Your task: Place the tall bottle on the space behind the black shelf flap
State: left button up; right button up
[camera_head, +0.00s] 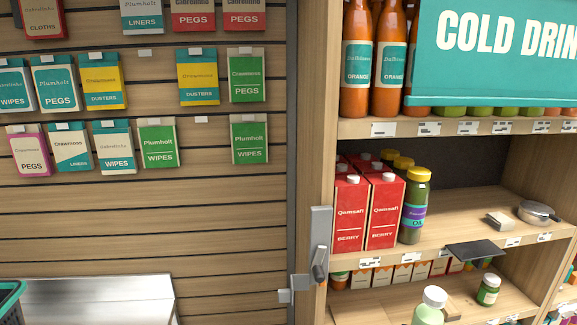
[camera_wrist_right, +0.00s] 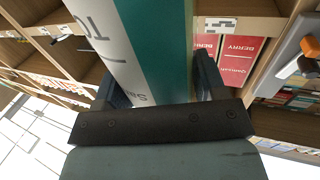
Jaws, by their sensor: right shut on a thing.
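The tall bottle (camera_wrist_right: 150,50), white and teal with lettering, fills the space between the fingers of my right gripper (camera_wrist_right: 158,82) in the right wrist view. The gripper is shut on it. In the head view a pale green bottle with a white cap (camera_head: 431,303) shows at the bottom edge, probably the same one; its lower part is cut off and no gripper shows there. The black shelf flap (camera_head: 476,252) juts from the front edge of the middle shelf, above and right of that bottle. The shelf behind the flap is bare. My left gripper is not in view.
Red berry cartons (camera_head: 384,212) and an oil bottle (camera_head: 414,205) stand left of the bare space. A lidded pan (camera_head: 538,212) and a small box (camera_head: 499,221) sit right. A teal sign (camera_head: 495,60) hangs above. A green jar (camera_head: 488,290) stands below.

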jog(key=s+a+r+n+y, duration=0.1)
jog(key=s+a+n+y, duration=0.1)
jog(key=s, duration=0.4)
jog(key=shift+a+r+y, duration=0.3)
jog(key=shift+a+y, duration=0.4)
jog(key=shift+a, duration=0.05)
jog(key=shift+w, duration=0.1)
